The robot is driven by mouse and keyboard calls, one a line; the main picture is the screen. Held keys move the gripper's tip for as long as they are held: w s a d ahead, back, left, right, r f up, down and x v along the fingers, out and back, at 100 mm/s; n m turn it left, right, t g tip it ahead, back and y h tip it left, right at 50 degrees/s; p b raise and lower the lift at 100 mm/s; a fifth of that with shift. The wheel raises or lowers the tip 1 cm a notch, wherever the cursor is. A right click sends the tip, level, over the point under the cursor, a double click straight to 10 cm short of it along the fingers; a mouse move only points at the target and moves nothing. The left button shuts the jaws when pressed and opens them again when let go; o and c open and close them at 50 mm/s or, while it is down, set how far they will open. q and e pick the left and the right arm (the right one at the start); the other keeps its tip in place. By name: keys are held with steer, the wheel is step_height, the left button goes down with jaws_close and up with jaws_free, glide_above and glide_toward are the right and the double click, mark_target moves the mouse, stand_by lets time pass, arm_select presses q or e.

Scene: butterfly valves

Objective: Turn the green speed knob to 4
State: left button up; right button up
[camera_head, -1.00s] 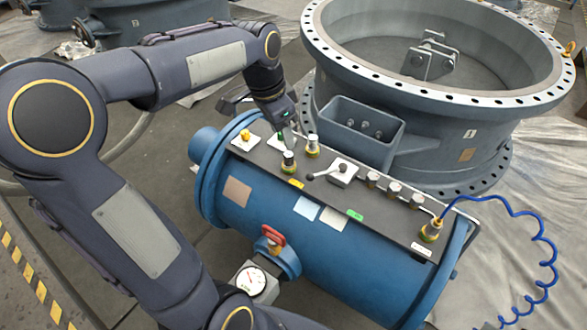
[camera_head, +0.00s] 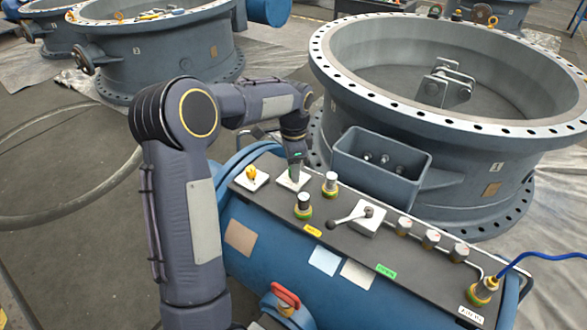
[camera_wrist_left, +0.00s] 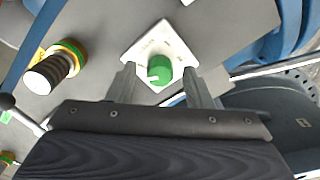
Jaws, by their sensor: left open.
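The green speed knob (camera_wrist_left: 160,68) sits on a white square plate (camera_wrist_left: 172,44) in the left wrist view. A white pointer mark shows on its lower left side; the dial figures are too small to read. My left gripper (camera_wrist_left: 160,74) is open, with one finger on each side of the knob and a gap to each. In the head view the left gripper (camera_head: 294,166) points down over the same plate (camera_head: 291,183), and the knob is mostly hidden behind it. My right gripper is in no view.
A grey box (camera_head: 375,180) on the large valve ring (camera_head: 395,95) stands close behind.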

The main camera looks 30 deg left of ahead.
arm_select(q)
steer(key=shift+f, duration=0.15)
steer(key=c, duration=1)
steer(key=n+p, duration=0.2)
steer(key=shift+r+n, duration=0.2)
steer(key=shift+n, duration=0.2)
steer(key=n+p, duration=0.2)
steer(key=shift+n, duration=0.3)
steer(key=n+p, duration=0.1)
steer(key=n, duration=0.2)
steer(key=shift+f+n+p, duration=0.15)
steer(key=shift+n+p, duration=0.55)
steer(key=shift+n, duration=1)
